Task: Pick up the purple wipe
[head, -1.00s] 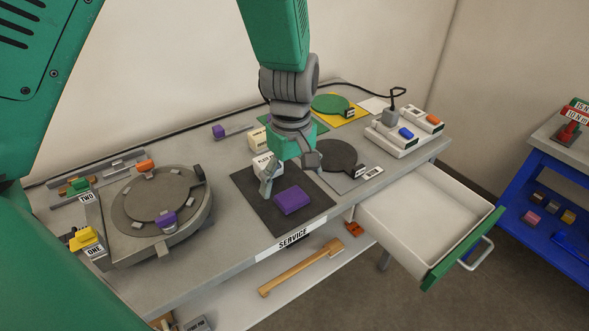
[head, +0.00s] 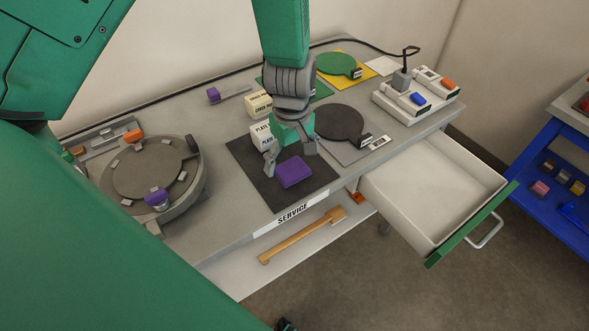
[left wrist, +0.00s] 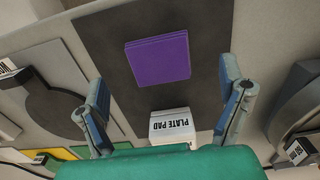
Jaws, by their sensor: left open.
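The purple wipe (head: 294,171) is a flat folded square lying on the dark mat (head: 250,180) near the front of the bench. It also shows in the left wrist view (left wrist: 158,60), ahead of and between the fingers. My left gripper (head: 293,157) is open and empty, its fingers apart just behind the wipe and not closed on it. In the left wrist view my left gripper's fingers (left wrist: 167,103) stand on either side, with the wipe beyond their tips. My right gripper is not seen.
A white plate pad box (head: 262,137) stands on the mat right beside my left gripper. A round fixture (head: 150,178) with purple and orange blocks sits at left. An open drawer (head: 430,197) juts out at right. A dark round disc (head: 338,122) lies behind the gripper.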

